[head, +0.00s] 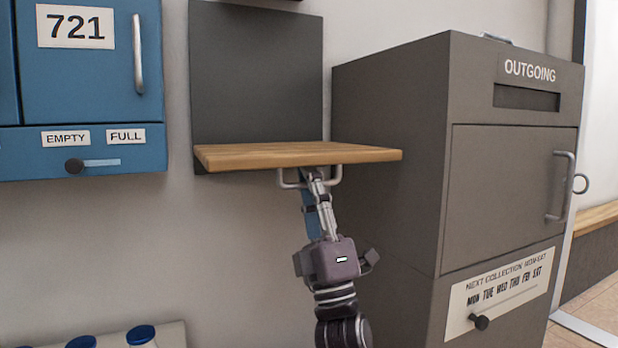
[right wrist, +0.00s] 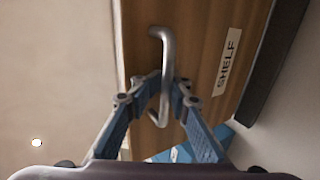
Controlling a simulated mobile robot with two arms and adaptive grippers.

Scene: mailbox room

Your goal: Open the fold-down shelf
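The fold-down shelf (head: 290,154) is a wooden board standing out level from the dark grey wall panel (head: 256,75) in the head view. Its metal bar handle (head: 337,177) hangs under the board's front part. My right gripper (head: 316,180) reaches up from below to this handle. In the right wrist view the fingertips (right wrist: 158,88) close in on both sides of the handle (right wrist: 166,50). The wooden shelf face (right wrist: 190,40) there carries a SHELF label (right wrist: 227,62). My left gripper is in neither view.
A grey OUTGOING mailbox (head: 390,130) stands close at the right, partly behind the shelf's right end. A blue cabinet (head: 85,95) numbered 721 hangs at the left. Blue round-topped items (head: 141,334) sit low at the left. The wall below the shelf is clear.

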